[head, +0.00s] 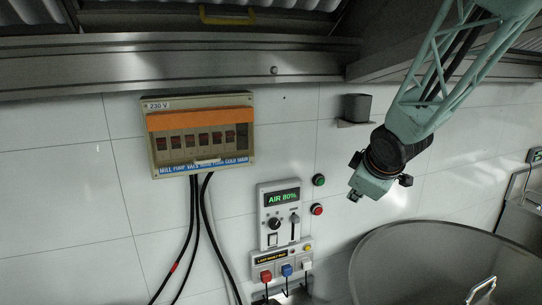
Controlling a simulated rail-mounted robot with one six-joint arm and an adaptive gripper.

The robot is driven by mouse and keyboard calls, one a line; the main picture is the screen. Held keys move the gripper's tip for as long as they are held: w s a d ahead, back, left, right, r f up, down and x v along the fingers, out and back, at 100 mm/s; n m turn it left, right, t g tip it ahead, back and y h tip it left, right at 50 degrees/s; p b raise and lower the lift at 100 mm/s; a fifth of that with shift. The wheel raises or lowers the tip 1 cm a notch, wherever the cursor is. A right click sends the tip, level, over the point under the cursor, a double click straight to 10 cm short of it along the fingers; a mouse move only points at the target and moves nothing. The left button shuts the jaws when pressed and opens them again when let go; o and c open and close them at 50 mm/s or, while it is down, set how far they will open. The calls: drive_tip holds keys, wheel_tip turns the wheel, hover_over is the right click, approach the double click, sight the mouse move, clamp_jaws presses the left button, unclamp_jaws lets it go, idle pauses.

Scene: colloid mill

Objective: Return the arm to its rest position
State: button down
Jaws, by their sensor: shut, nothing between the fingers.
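My arm reaches in from the upper right, in front of the tiled wall. At its lower end, my gripper (355,196) is a small dark tip below the pale green wrist. It is shut and holds nothing. Its fingers are too small to make out in detail. It hangs in the air, right of the control panel and above the left rim of the large metal vessel, apart from both in the picture.
A breaker box (203,135) with an orange cover hangs on the wall, black cables (207,240) below it. A control panel (281,215) reads "AIR 80%". Green (319,180) and red (317,209) buttons sit beside it. The metal vessel (430,245) stands lower right.

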drive_tip(key=s+d+r+m+g+h+b, duration=0.1)
drive_tip(key=s+d+m+b, duration=0.2)
drive_tip(key=s, duration=0.8)
drive_tip(key=s+a+f+m+g+b, duration=0.1)
drive_tip(key=s+a+f+m+b, duration=0.1)
drive_tip(key=s, duration=1)
drive_tip(key=s+a+f+m+g+y+b, duration=0.1)
drive_tip(key=s+a+f+m+b, duration=0.2)
drive_tip(key=s, duration=0.9)
drive_tip(key=s+a+f+m+g+b, duration=0.1)
drive_tip(key=s+b, duration=0.4)
drive_tip(key=s, duration=0.7)
drive_tip(key=shift+s+a+f+m+g+b, duration=0.35)
drive_tip(key=shift+a+f+m, duration=0.35)
drive_tip(key=shift+m, duration=0.3)
